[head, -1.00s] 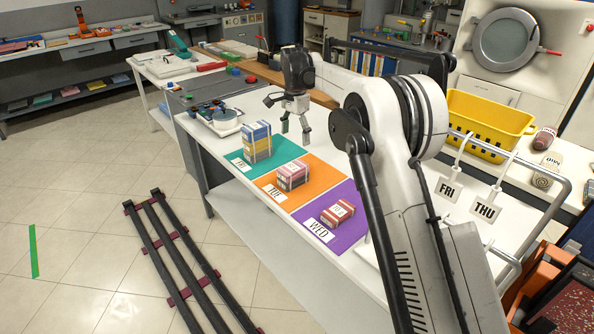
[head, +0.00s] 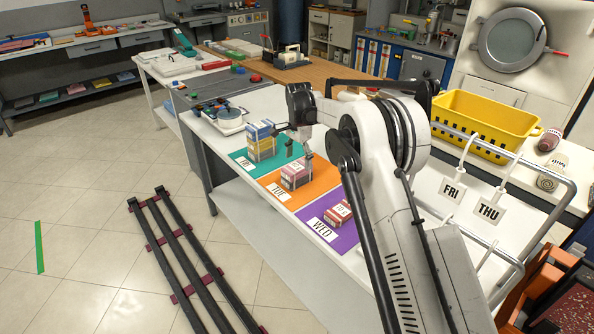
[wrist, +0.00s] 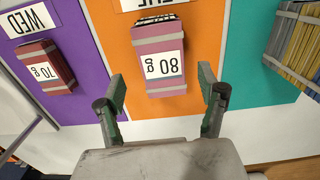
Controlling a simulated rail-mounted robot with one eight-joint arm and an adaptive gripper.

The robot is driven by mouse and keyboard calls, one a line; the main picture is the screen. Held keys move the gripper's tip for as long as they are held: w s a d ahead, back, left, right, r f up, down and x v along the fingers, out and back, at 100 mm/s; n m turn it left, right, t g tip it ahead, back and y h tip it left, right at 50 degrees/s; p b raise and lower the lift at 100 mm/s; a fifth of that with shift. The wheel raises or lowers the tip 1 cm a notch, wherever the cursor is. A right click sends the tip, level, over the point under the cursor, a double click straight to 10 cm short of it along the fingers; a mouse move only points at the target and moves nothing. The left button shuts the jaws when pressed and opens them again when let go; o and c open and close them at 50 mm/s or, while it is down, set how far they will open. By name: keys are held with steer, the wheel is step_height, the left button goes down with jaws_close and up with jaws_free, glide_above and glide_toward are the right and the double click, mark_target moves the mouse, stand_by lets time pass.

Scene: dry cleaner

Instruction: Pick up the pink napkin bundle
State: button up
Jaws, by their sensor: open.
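The pink napkin bundle (head: 295,178) stands on the orange mat (head: 318,188), banded in grey with a white label. In the wrist view the pink bundle (wrist: 159,48) shows its "80 g" label, centred ahead of the fingers. My gripper (head: 299,153) is open just above and behind the bundle in the head view, its fingers partly overlapping it there. Contact with the bundle is not visible.
A red bundle (head: 338,213) labelled "70 g" lies on the purple mat (head: 342,236). A blue-and-yellow bundle stack (head: 260,141) stands on the teal mat (head: 243,159). A yellow basket (head: 485,124) and a hanger rack with tags are at the right.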

mark_target(298, 165)
steer(key=f, duration=0.3)
steer(key=shift+w+f, duration=0.2)
steer(key=shift+f, duration=0.15)
steer(key=c, duration=1.3)
steer(key=shift+o, duration=0.2)
steer(key=shift+r, duration=0.1)
